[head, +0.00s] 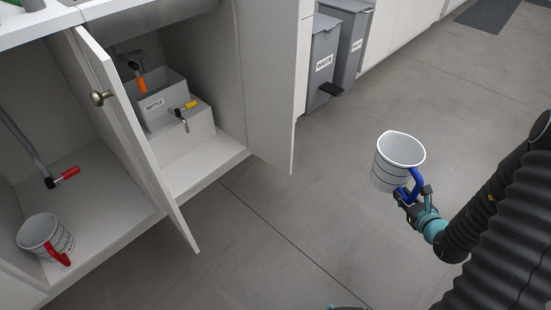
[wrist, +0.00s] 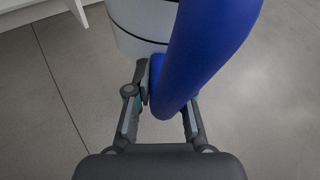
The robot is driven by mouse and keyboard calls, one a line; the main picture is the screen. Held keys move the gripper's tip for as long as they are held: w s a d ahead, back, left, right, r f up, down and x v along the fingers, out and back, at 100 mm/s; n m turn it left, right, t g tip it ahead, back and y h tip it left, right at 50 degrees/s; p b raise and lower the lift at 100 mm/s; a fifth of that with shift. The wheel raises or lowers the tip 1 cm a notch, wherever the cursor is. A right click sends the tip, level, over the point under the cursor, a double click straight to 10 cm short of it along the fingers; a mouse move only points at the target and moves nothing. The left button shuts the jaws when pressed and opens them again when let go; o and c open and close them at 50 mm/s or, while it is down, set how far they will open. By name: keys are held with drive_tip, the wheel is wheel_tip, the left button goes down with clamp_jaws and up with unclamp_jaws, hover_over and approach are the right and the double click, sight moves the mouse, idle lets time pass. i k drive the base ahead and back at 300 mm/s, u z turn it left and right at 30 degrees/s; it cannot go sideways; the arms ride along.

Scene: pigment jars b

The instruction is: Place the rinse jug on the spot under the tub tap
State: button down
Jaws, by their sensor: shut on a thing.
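A white jug with dark rings and a blue handle (head: 398,152) is held in the air over the floor at the right of the head view. My gripper (head: 412,195) is shut on its blue handle, which also fills much of the wrist view (wrist: 205,50). The jug looks roughly upright; no label shows on it. A grey tub labelled NETTLE (head: 172,100) stands inside the open cabinet. A tap with a yellow lever (head: 186,108) sticks out at its lower front, over a white step. A second white jug with a red handle (head: 42,232) stands in the left cabinet bay; its label is unreadable.
Open cabinet doors (head: 125,130) and (head: 268,90) flank the tub bay. A red-ended tap (head: 65,175) hangs in the left bay. An orange-tipped pipe (head: 141,82) is above the tub. Grey waste bins (head: 325,60) stand behind. The floor between is clear.

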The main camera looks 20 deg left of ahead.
sight(201, 164)
drive_tip(key=u, duration=1.65)
drive_tip(key=i, duration=1)
drive_tip(key=u, duration=0.05)
